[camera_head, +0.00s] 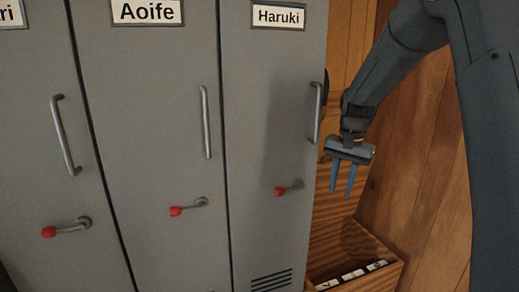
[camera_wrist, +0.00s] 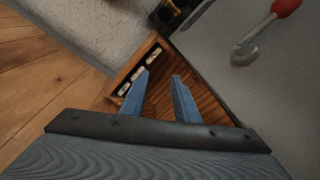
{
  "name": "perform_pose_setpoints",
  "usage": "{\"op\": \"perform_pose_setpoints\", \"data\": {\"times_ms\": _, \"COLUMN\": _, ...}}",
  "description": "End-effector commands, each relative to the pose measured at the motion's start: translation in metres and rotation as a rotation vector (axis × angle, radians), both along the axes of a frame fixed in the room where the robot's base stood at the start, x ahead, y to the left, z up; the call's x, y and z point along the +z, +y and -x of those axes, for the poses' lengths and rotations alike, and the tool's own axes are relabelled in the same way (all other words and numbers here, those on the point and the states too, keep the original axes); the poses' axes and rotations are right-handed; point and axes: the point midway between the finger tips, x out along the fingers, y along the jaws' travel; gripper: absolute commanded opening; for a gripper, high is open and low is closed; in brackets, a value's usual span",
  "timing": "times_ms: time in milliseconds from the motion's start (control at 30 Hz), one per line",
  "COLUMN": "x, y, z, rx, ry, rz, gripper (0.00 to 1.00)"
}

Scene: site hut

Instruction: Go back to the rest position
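My gripper (camera_head: 342,178) hangs from my arm at the right of the head view, pointing down. Its two blue fingers are apart with nothing between them. It is to the right of the grey locker labelled Haruki (camera_head: 275,130) and above an open wooden box (camera_head: 385,278). In the wrist view the gripper (camera_wrist: 162,85) also shows open and empty, with the wooden box (camera_wrist: 172,50) beyond the fingertips. Small white labelled pieces show along one side of the box.
Grey lockers stand to the left, including one labelled Aoife (camera_head: 150,120). They have bar handles and red-tipped levers, such as the lever on Haruki's locker (camera_head: 288,188). A wooden wall (camera_head: 425,150) is behind my arm. A dark and yellow object (camera_wrist: 166,14) lies near the box.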

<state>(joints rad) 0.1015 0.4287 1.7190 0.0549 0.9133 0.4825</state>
Motion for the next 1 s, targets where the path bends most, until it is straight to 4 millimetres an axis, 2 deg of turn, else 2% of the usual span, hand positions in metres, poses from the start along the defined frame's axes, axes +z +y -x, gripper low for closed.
{"op": "perform_pose_setpoints", "data": {"times_ms": 33, "x": -0.002, "y": 0.008, "z": 0.027, "rx": 0.052, "ry": 0.008, "rz": 0.006, "gripper": 0.28}}
{"op": "perform_pose_setpoints", "data": {"times_ms": 167, "x": -0.016, "y": 0.025, "z": 0.096, "rx": 0.203, "ry": 0.024, "rz": 0.025, "gripper": 0.28}}
{"op": "perform_pose_setpoints", "data": {"times_ms": 300, "x": -0.034, "y": 0.039, "z": 0.176, "rx": 0.363, "ry": 0.042, "rz": 0.040, "gripper": 0.28}}
{"op": "perform_pose_setpoints", "data": {"times_ms": 400, "x": -0.045, "y": 0.045, "z": 0.227, "rx": 0.462, "ry": 0.052, "rz": 0.047, "gripper": 0.28}}
{"op": "perform_pose_setpoints", "data": {"times_ms": 500, "x": -0.055, "y": 0.049, "z": 0.266, "rx": 0.537, "ry": 0.060, "rz": 0.052, "gripper": 0.28}}
{"op": "perform_pose_setpoints", "data": {"times_ms": 600, "x": -0.061, "y": 0.052, "z": 0.290, "rx": 0.586, "ry": 0.065, "rz": 0.055, "gripper": 0.28}}
{"op": "perform_pose_setpoints", "data": {"times_ms": 700, "x": -0.065, "y": 0.053, "z": 0.301, "rx": 0.607, "ry": 0.068, "rz": 0.056, "gripper": 0.28}}
{"op": "perform_pose_setpoints", "data": {"times_ms": 1000, "x": -0.066, "y": 0.053, "z": 0.303, "rx": 0.609, "ry": 0.071, "rz": 0.055, "gripper": 0.28}}
